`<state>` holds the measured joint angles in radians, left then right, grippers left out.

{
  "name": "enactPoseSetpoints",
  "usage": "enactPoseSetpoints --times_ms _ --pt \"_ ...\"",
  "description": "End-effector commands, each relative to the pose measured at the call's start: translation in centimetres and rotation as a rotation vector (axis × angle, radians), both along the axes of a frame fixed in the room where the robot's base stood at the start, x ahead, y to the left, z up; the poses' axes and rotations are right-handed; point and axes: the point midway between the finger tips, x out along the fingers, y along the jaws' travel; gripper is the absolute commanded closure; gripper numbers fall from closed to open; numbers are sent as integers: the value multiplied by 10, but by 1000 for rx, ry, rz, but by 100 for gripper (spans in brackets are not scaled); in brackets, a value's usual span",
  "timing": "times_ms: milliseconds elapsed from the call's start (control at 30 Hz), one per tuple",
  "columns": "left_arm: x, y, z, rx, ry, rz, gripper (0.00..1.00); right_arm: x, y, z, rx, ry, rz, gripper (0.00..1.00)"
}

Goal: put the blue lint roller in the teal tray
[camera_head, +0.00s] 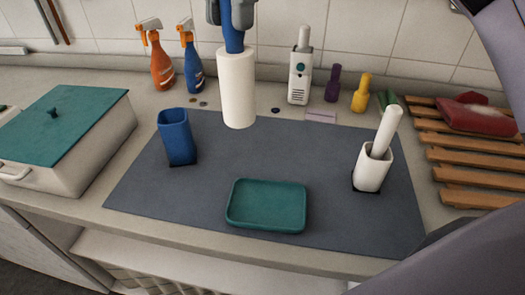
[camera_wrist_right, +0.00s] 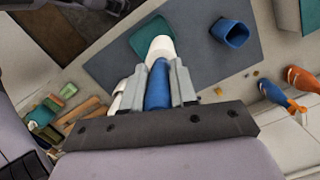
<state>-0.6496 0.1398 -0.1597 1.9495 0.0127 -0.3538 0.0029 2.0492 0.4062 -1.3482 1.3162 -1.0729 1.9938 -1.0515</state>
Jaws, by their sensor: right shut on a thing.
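The blue lint roller has a blue handle (camera_head: 234,42) and a white roll (camera_head: 237,90) that hangs down below it. My right gripper (camera_head: 232,14) is shut on the handle and holds the roller upright above the mat's back part. In the right wrist view the blue handle (camera_wrist_right: 158,88) sits between the fingers of my right gripper (camera_wrist_right: 157,75), with the white roll (camera_wrist_right: 160,48) beyond it. The teal tray (camera_head: 266,205) lies empty at the front middle of the mat, apart from the roller. It also shows in the wrist view (camera_wrist_right: 143,37). My left gripper is not in view.
A blue cup (camera_head: 177,138) stands on the grey mat (camera_head: 300,150) at left. A white holder (camera_head: 371,170) with a white cylinder stands at right. A lidded box (camera_head: 62,125) is far left, a wooden rack (camera_head: 470,160) far right. Spray bottles (camera_head: 162,65) stand behind.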

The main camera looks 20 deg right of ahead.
Motion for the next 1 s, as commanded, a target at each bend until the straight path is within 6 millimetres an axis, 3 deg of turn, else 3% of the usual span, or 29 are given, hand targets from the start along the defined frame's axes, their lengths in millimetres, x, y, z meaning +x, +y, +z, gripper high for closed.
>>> enactPoseSetpoints --times_ms 133,233,700,1000 --pt "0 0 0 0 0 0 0 -1 1 2 0 0 -7 100" --pt "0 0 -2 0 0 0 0 -1 1 -9 -1 1 -9 100" --pt "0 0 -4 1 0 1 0 -2 1 -127 -2 3 -10 100" --pt "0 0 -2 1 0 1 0 -2 1 -160 0 2 -9 100"
